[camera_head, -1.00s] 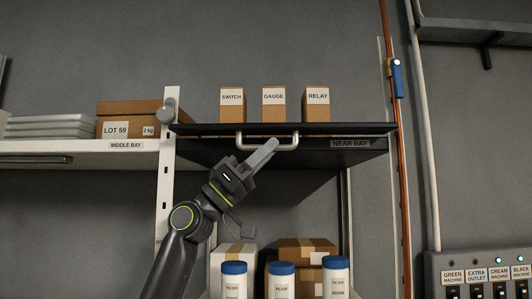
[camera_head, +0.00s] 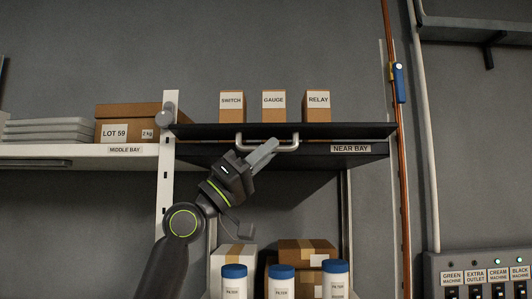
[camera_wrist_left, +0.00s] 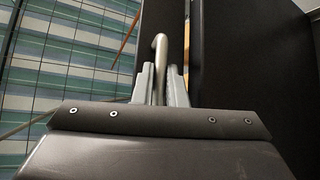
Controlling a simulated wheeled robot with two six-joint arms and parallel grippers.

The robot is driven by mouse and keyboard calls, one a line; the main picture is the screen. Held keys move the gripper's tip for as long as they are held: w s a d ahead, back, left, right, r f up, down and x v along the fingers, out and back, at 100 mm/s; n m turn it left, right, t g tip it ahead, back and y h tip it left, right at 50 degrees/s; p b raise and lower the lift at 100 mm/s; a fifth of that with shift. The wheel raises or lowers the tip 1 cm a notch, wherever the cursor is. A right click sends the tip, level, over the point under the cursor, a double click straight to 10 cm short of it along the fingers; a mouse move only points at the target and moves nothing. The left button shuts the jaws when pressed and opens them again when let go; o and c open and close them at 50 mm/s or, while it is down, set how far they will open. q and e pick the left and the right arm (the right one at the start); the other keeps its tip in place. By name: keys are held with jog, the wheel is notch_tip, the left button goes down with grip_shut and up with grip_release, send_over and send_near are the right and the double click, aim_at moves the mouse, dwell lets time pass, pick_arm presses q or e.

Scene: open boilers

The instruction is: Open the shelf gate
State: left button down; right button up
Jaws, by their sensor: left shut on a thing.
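The shelf gate (camera_head: 222,153) is a dark panel under the top edge of the near bay, with a "NEAR BAY" label (camera_head: 351,149) at its right. A pale metal bar handle (camera_head: 290,147) is fixed to it. My left gripper (camera_head: 263,153) reaches up from lower left and is shut on the handle. In the left wrist view the bent handle (camera_wrist_left: 160,52) passes between the two grey fingers (camera_wrist_left: 161,88). The dark panel (camera_wrist_left: 240,60) fills the right of that view. I cannot tell how far the gate is swung. My right gripper does not show.
Boxes marked switch (camera_head: 232,108), gauge (camera_head: 273,107) and relay (camera_head: 317,108) stand above the gate. Blue-capped filter jars (camera_head: 282,284) and cartons (camera_head: 307,252) are below. A white post (camera_head: 166,190) stands left, a copper pipe (camera_head: 404,190) right.

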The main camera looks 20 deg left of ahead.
pick_arm(q)
jog(key=c, duration=1.5)
grip_release()
jog(key=shift+w, duration=0.1)
jog(key=shift+b+v, duration=5.35)
jog(key=shift+v, duration=3.45)
